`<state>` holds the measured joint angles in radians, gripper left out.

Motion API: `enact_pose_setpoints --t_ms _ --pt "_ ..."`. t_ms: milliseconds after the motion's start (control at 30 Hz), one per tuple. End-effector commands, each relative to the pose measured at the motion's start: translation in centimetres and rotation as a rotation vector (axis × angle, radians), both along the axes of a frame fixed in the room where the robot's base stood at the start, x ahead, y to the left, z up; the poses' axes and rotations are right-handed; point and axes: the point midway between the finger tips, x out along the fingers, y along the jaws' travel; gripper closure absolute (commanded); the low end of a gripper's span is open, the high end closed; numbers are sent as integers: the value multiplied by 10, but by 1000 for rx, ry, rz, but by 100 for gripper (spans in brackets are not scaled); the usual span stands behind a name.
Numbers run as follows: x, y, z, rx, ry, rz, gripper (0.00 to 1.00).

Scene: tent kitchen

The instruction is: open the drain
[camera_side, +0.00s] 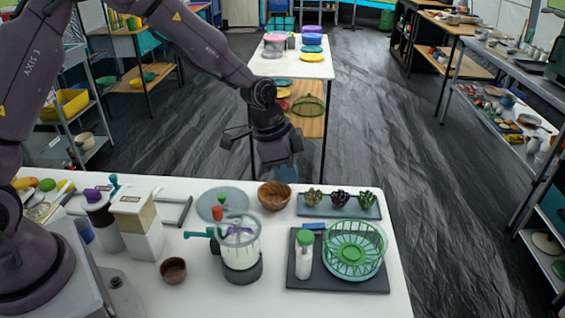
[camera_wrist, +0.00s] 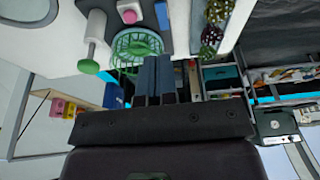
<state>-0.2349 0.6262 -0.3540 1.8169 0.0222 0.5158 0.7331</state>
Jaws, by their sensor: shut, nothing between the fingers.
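A clear cylindrical vessel (camera_side: 240,245) with a dark base stands upright on the white table. A teal tap-like part (camera_side: 198,234) sticks out from its left side, and a purple part shows inside near its top. I cannot tell for certain which part is the drain, or whether it is open. My gripper (camera_side: 283,158) hangs above the table's far edge, beyond the wooden bowl and apart from the vessel. Its fingers (camera_wrist: 168,75) are together and empty in the wrist view. The vessel cannot be made out in the wrist view.
A dark tray (camera_side: 300,284) holds a green basket (camera_side: 353,249) and a white green-capped bottle (camera_side: 303,258). A wooden bowl (camera_side: 274,195), a small brown cup (camera_side: 173,270) and a tray of succulent-like plants (camera_side: 340,212) stand nearby. White canisters (camera_side: 145,235) crowd the left.

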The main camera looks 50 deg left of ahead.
Motion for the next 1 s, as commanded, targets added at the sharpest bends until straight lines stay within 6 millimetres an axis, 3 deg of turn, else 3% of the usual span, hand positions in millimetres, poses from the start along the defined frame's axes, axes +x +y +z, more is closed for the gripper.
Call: enact_pose_setpoints --t_ms 200,700,800,1000 --pt "-6 7 19 -1 -1 1 100" --pt "-10 7 20 -12 27 53 100" --pt "-33 11 11 -12 128 155 100" --pt "-83 31 51 55 188 378 100"
